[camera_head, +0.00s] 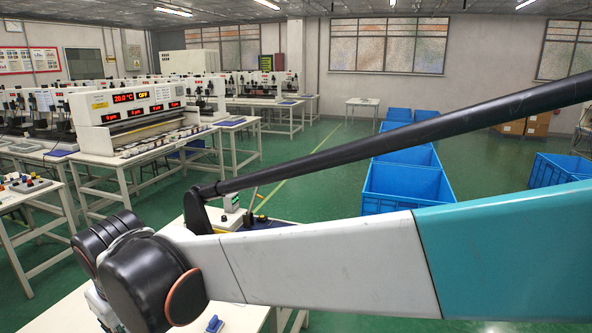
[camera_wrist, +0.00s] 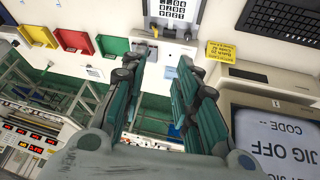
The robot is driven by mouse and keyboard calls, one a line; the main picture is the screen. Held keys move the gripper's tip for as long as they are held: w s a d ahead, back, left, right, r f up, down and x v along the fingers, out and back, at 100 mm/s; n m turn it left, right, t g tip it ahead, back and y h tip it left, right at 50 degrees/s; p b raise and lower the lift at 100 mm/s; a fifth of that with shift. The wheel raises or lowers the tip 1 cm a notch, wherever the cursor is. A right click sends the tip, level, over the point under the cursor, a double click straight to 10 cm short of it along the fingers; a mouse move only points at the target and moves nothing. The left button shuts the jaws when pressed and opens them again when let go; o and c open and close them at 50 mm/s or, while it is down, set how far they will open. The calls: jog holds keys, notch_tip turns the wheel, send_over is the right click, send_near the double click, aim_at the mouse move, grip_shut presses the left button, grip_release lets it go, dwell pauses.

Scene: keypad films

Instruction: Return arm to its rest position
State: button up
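My arm (camera_head: 330,265) stretches across the head view from the right edge to a black joint at the lower left, above a white table (camera_head: 240,318). My gripper does not show clearly in the head view. In the wrist view, my gripper (camera_wrist: 166,58) has its two teal and dark fingers apart, with nothing between them. Beyond the fingertips is a keypad (camera_wrist: 172,9) with white keys on a light bench or panel. The fingers look apart from it, though the exact distance is hard to tell.
The wrist view shows a screen reading "JIG OFF" (camera_wrist: 277,140), a black keyboard (camera_wrist: 283,22), a yellow label (camera_wrist: 221,52) and coloured trays, one green (camera_wrist: 115,46). In the head view, blue crates (camera_head: 405,185) stand behind my arm; green floor (camera_head: 300,150) lies open beyond.

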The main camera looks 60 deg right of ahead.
jog(key=s+a+f+t+y, duration=0.1)
jog(key=s+a+t, duration=0.1)
jog(key=s, duration=0.7)
jog(key=shift+s+a+f, duration=0.2)
jog(key=shift+s+a, duration=0.05)
jog(key=shift+a, duration=0.4)
